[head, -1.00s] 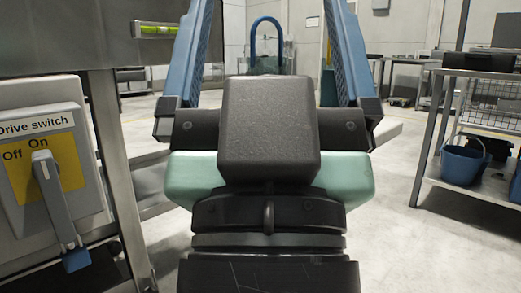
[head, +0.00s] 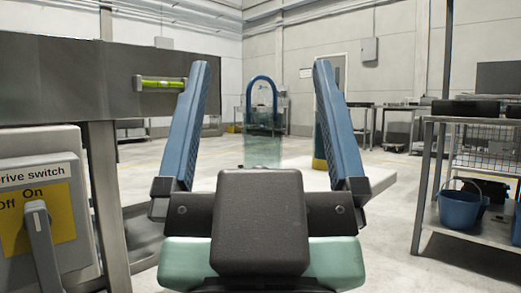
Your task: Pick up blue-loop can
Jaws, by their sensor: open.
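A blue loop (head: 262,80) stands upright in the head view, in the gap between my gripper's fingers and well beyond them. A pale green, see-through body (head: 262,150) shows below it; this looks like the blue-loop can, but its outline is faint and its base is hidden behind my gripper. My gripper (head: 263,66) is open and empty, its two blue fingers wide apart and pointing away from me. It does not touch the loop.
A panel with a drive switch (head: 38,235) and a metal frame (head: 108,190) stand close on the left. A metal shelf rack (head: 428,185) with a blue bucket (head: 460,208) is on the right. Tables line the back; open floor (head: 400,215) lies between.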

